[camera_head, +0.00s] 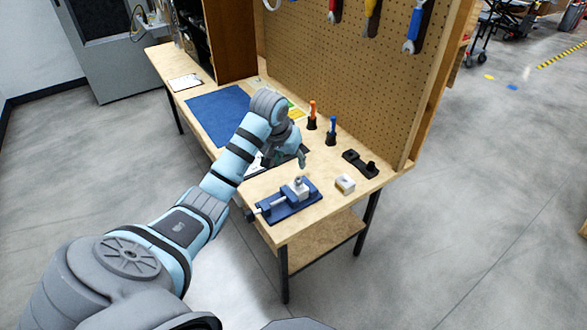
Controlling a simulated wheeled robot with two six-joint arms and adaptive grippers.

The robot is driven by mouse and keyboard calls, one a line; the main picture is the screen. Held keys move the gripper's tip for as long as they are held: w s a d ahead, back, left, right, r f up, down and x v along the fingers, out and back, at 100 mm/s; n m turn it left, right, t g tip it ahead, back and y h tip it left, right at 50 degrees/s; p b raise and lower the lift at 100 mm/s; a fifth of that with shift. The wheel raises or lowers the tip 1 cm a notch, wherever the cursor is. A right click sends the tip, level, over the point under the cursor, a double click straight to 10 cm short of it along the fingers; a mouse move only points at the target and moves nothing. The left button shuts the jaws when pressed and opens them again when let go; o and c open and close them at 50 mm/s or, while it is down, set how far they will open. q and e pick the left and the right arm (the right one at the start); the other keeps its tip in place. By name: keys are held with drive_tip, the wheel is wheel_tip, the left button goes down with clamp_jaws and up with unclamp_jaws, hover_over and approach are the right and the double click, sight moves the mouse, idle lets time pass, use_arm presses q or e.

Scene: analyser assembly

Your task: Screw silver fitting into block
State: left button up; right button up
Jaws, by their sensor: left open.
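A blue vise (276,208) stands near the front corner of the wooden workbench. A light block (294,191) sits in the vise jaws. A small silver piece, which looks like the fitting (299,181), stands on top of the block; how far it is seated cannot be told. My left gripper (301,160) is open, behind and a little above the vise, apart from the fitting. The wrist and arm hide part of the gripper and the bench under it. My right gripper is out of view.
A whitish-tan block (345,183) lies right of the vise, with a black holder (360,163) behind it. Orange (312,114) and blue (332,130) handled tools stand upright behind the gripper. A blue mat (215,112) lies further left. A pegboard (345,75) bounds the bench's back.

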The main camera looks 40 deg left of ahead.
sight(297, 180)
use_arm(q)
drive_tip(key=b+x, duration=0.3)
drive_tip(key=x, duration=1)
drive_tip(key=shift+w+f, duration=0.1)
drive_tip(key=shift+f, duration=0.05)
clamp_jaws()
drive_tip(key=shift+m+h, duration=0.3)
drive_tip(key=shift+m, duration=0.5)
drive_tip(key=shift+a+m+h+b, duration=0.15)
drive_tip(key=shift+m+h+b, duration=0.25)
drive_tip(key=shift+m, duration=0.8)
